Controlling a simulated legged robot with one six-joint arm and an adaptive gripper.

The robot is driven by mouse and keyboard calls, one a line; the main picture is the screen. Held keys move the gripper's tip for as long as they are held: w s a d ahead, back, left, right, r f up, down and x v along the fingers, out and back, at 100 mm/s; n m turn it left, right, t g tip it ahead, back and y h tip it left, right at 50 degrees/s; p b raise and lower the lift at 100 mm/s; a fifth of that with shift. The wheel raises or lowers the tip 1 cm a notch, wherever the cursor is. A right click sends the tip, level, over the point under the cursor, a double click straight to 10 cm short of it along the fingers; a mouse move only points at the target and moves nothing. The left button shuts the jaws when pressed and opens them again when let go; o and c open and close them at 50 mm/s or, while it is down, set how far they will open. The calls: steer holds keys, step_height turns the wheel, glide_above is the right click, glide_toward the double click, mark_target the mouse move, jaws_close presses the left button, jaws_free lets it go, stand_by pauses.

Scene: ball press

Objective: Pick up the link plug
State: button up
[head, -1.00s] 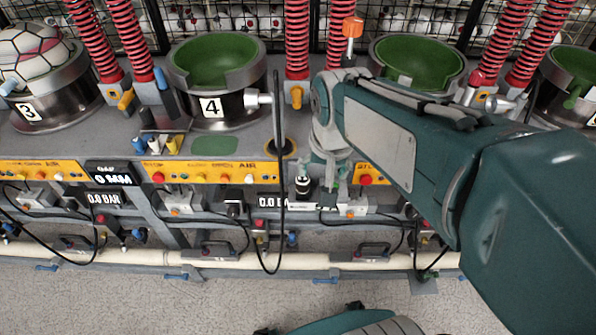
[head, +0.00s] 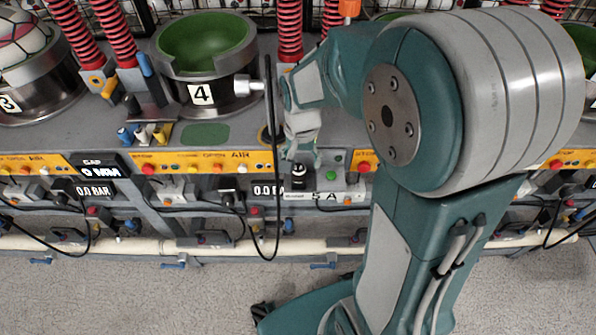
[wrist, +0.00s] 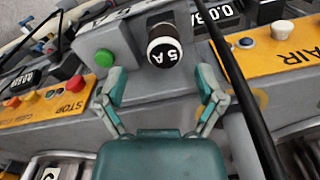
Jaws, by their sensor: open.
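The link plug, as I take it, is the short black cylinder with a white collar marked "5 A" (wrist: 164,48). It sits upper middle in the wrist view, end toward the camera, at the grey panel. In the head view it is a small dark knob (head: 298,175) on the front of the bench. My gripper (wrist: 161,84) is open and empty, its two fingers spread to either side below the plug, not visibly touching it. In the head view my gripper (head: 302,150) hangs just above the plug, and its fingertips are hard to make out.
A green button (wrist: 104,57) sits left of the plug on a grey box. A black cable (wrist: 240,85) runs down close to my right finger; it hangs in front of the bench in the head view (head: 269,215). Yellow control strips (head: 205,161) flank the spot. Press cup 4 (head: 205,60) stands behind.

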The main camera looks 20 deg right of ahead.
mark_target(298, 167)
steer(key=f, duration=0.4)
steer(key=shift+a+f, duration=0.25)
steer(key=shift+a, duration=0.05)
jaws_close()
steer(key=shift+r, duration=0.15)
steer(key=shift+r, duration=0.3)
step_height(298, 167, up, 2)
steer(key=shift+r, duration=0.1)
steer(key=s+r, duration=1)
steer(key=s, duration=0.4)
steer(key=shift+a, duration=0.4)
